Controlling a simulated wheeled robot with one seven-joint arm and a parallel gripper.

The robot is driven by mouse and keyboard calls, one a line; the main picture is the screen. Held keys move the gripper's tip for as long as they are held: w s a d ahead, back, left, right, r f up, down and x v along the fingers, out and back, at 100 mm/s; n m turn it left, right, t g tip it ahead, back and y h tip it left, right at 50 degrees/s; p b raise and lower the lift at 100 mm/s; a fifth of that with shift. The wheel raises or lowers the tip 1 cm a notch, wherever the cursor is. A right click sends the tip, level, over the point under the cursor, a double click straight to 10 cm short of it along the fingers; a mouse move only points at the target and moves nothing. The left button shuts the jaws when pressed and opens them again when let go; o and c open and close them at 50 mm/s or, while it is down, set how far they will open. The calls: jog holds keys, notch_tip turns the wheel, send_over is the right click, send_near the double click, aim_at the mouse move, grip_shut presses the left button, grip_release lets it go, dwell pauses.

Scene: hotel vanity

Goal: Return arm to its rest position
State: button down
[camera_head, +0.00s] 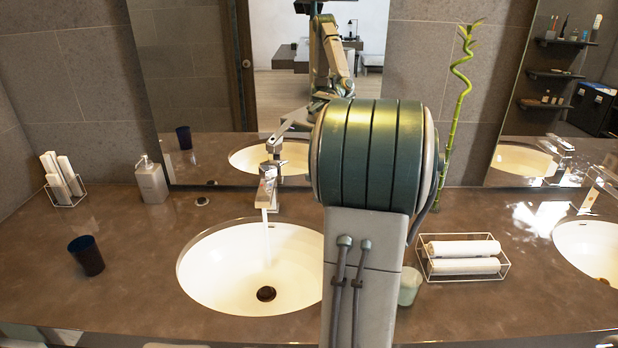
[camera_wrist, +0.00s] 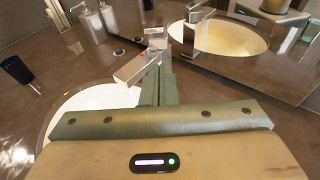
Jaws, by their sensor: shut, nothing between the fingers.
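My gripper (camera_wrist: 159,78) shows in the wrist view with its two green fingers together and nothing between them. It is above the counter, close to the chrome faucet (camera_wrist: 140,66) at the left basin. In the head view my bent arm (camera_head: 370,155) stands large in front of the mirror, hiding part of the counter and the basin's right edge. The faucet (camera_head: 267,188) also shows there, with a thin stream of water running into the white basin (camera_head: 215,270). I cannot tell from these views whether the fingertips touch the faucet.
A dark cup (camera_head: 87,256), soap dispenser (camera_head: 151,181) and rack of rolled towels (camera_head: 62,185) stand left. A wire towel tray (camera_head: 463,278), pale green cup (camera_head: 410,287) and tall bamboo stalk (camera_head: 452,130) are right of my arm. A mirror (camera_head: 195,80) backs the counter.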

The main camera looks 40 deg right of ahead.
jog(key=shift+w+a, duration=0.15)
jog(key=shift+a, duration=0.1)
